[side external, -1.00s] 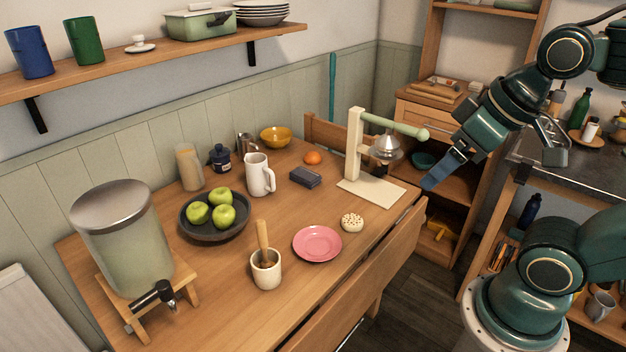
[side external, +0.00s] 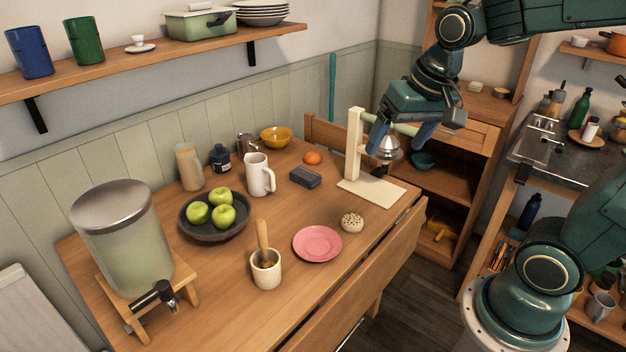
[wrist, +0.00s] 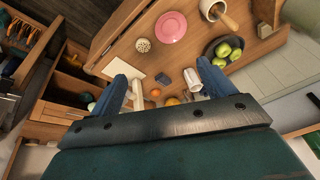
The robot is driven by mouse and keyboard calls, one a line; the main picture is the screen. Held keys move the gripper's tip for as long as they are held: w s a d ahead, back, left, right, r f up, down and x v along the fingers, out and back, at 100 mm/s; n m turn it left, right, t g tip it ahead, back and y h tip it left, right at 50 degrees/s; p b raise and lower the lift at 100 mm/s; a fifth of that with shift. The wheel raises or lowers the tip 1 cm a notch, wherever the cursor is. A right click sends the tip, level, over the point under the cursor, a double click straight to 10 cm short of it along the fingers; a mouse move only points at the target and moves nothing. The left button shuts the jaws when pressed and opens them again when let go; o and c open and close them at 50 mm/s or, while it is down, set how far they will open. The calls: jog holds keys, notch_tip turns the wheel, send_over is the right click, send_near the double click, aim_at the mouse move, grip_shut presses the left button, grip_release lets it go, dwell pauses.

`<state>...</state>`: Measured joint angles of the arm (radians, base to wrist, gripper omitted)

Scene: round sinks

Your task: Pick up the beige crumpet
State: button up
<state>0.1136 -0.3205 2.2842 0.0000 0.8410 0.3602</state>
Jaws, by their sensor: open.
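The beige crumpet (side external: 352,222), small, round and dotted on top, lies on the wooden table to the right of the pink plate (side external: 318,243). In the wrist view the crumpet (wrist: 143,45) shows up beyond my fingers, next to the plate (wrist: 171,27). My gripper (side external: 398,145) is open and empty, high over the back right of the table beside the cream press stand (side external: 354,145). It is well above and behind the crumpet. In the wrist view its two blue fingers (wrist: 162,88) are spread apart.
The press stand with its green lever and metal cone is close to my gripper. A mortar with pestle (side external: 266,270), a bowl of green apples (side external: 188,228), a white jug (side external: 258,178), a dark box (side external: 305,177) and an orange (side external: 312,158) stand to the left. Bare table surrounds the crumpet.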

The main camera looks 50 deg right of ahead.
jog(key=w+d+f+m+g, duration=0.2)
jog(key=w+d+f+m, duration=0.45)
jog(key=w, duration=0.35)
jog(key=m+g, duration=0.2)
jog(key=m, duration=0.3)
send_over(352, 219)
notch_tip(352, 219, down, 14)
jog(key=shift+s+d+f, duration=0.1)
jog(key=shift+s+f, duration=0.05)
jog(key=shift+f, duration=4.35)
jog(key=shift+f, duration=2.6)
jog(key=c, duration=1.1)
